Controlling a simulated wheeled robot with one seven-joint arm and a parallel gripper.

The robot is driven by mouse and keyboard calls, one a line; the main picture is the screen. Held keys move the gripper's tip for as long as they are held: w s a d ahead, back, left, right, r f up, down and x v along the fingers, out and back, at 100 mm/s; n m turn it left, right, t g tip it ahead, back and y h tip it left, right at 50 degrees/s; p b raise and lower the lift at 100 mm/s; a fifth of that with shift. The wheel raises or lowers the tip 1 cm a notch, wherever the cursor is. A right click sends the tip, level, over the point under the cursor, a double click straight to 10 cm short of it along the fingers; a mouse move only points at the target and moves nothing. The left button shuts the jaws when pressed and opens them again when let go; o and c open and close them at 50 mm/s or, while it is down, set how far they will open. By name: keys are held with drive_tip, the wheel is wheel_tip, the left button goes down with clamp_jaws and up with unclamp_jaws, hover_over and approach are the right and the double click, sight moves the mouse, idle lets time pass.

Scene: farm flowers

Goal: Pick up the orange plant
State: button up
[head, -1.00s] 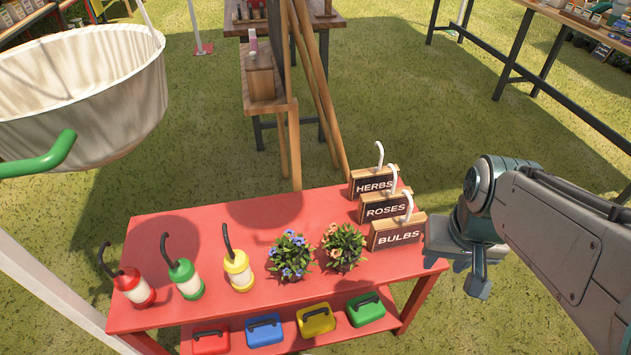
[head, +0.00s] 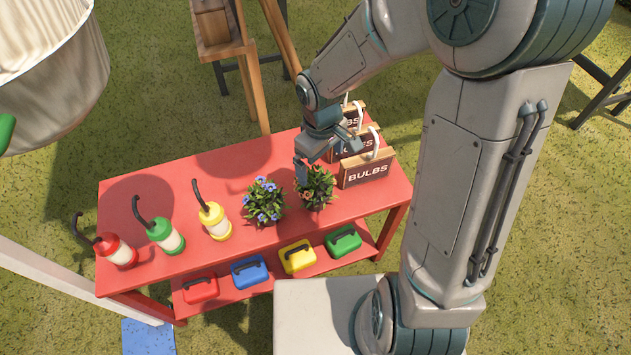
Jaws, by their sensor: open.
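The orange plant (head: 317,190) is a small leafy bush with orange flowers on the red table (head: 165,192). The blue plant (head: 265,201) stands just to its left. My gripper (head: 325,165) is open, just above and behind the orange plant, pointing down toward it. One finger shows at the upper left of the orange plant's leaves. I cannot tell whether it touches them. The gripper's body partly covers the wooden signs behind, and the orange plant's base is hidden by its leaves.
The BULBS sign (head: 367,170) stands close to the right of the orange plant. Several coloured boxes, one yellow (head: 298,257), sit on the lower shelf. A large pale tub (head: 50,70) is at upper left.

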sight(315, 192)
drive_tip(key=f+b, duration=0.1)
drive_tip(key=f, duration=0.3)
drive_tip(key=a+f+b, duration=0.1)
drive_tip(key=f+b, duration=0.1)
drive_tip(key=f, duration=0.3)
drive_tip(key=f+b, duration=0.1)
drive_tip(key=f, duration=0.4)
drive_tip(key=shift+w+a+f+b, duration=0.15)
drive_tip(key=shift+f+b, duration=0.1)
drive_tip(key=shift+b, duration=0.05)
drive_tip(key=shift+r, duration=0.1)
drive_tip(key=c, duration=1.2)
